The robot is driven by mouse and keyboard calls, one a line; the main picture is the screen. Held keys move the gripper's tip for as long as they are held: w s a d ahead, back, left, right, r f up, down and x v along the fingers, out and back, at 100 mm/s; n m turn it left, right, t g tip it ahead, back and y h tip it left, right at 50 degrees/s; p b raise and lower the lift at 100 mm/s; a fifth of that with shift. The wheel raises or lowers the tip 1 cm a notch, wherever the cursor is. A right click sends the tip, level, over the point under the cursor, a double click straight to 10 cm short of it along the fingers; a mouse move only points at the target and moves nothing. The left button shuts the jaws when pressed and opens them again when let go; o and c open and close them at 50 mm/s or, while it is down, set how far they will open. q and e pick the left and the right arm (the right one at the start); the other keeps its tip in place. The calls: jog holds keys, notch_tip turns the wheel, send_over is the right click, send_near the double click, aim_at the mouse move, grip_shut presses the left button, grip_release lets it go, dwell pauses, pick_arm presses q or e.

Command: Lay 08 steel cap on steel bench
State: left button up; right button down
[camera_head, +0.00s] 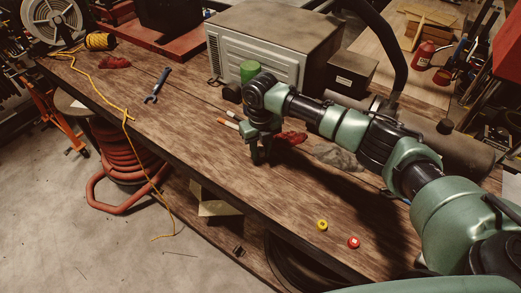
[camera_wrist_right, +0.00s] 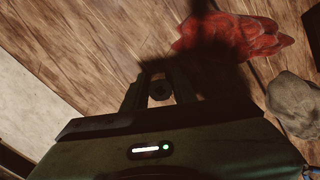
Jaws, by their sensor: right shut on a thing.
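My right gripper (camera_head: 258,157) is over the wooden-topped workbench (camera_head: 200,130), near its front edge, pointing down. In the right wrist view its fingers (camera_wrist_right: 160,92) are closed around a small dark round cap (camera_wrist_right: 159,89). I cannot read any number on the cap. The bench top near the gripper is brown wood planks; I see no steel surface there. A yellow cap (camera_head: 322,225) and a red cap (camera_head: 353,242) lie on the bench towards the front right. My left gripper is not in view.
A red rag (camera_head: 291,139) and a grey rag (camera_head: 338,157) lie just right of the gripper. A large grey machine (camera_head: 275,45) and green cylinder (camera_head: 249,71) stand behind. The bench between wrench and gripper is mostly clear.

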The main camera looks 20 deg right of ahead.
jog(key=shift+f+b, duration=0.4)
jog(key=shift+f, duration=0.25)
dwell(0.4)
jog(key=c, duration=1)
grip_release()
jog(key=shift+c, duration=0.2)
